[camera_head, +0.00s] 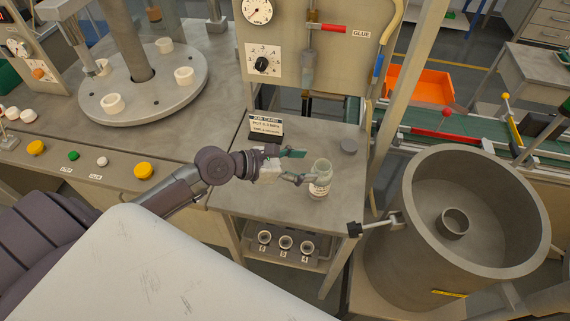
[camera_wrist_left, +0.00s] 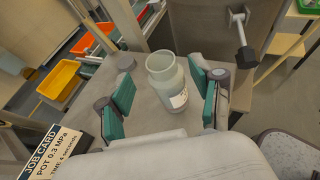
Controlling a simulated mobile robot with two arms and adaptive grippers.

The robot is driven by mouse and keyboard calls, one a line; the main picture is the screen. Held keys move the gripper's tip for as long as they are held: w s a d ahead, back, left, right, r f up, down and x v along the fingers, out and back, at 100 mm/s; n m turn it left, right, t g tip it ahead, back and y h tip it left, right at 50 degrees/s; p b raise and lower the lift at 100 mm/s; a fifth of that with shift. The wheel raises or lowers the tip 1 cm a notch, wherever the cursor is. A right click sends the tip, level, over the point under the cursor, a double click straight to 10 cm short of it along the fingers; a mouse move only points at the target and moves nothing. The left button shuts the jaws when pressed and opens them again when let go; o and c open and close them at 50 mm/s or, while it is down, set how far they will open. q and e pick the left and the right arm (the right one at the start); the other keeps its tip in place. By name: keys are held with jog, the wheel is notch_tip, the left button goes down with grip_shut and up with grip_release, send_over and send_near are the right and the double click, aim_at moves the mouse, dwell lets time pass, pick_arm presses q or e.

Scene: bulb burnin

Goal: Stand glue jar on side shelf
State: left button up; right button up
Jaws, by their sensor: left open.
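The glue jar (camera_head: 320,178) is a clear, open-topped jar with a white label, standing upright on the small side shelf (camera_head: 240,194). In the left wrist view the jar (camera_wrist_left: 167,82) stands between the spread green finger pads of my left gripper (camera_wrist_left: 166,100). The left gripper (camera_head: 293,166) is open, and I see a gap between the jar and the pads on both sides. In the head view one finger partly overlaps the jar's near left side. My right gripper is not in view.
A job card (camera_head: 266,127) stands at the shelf's back left, and a grey round lid (camera_head: 348,146) lies behind the jar. A large metal pot (camera_head: 395,260) with a clamp handle is to the right. Several small cups sit on a rack (camera_head: 300,256) below.

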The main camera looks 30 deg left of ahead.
pick_arm(q)
jog(key=shift+b+v, duration=0.4)
jog(key=shift+v, duration=2.55)
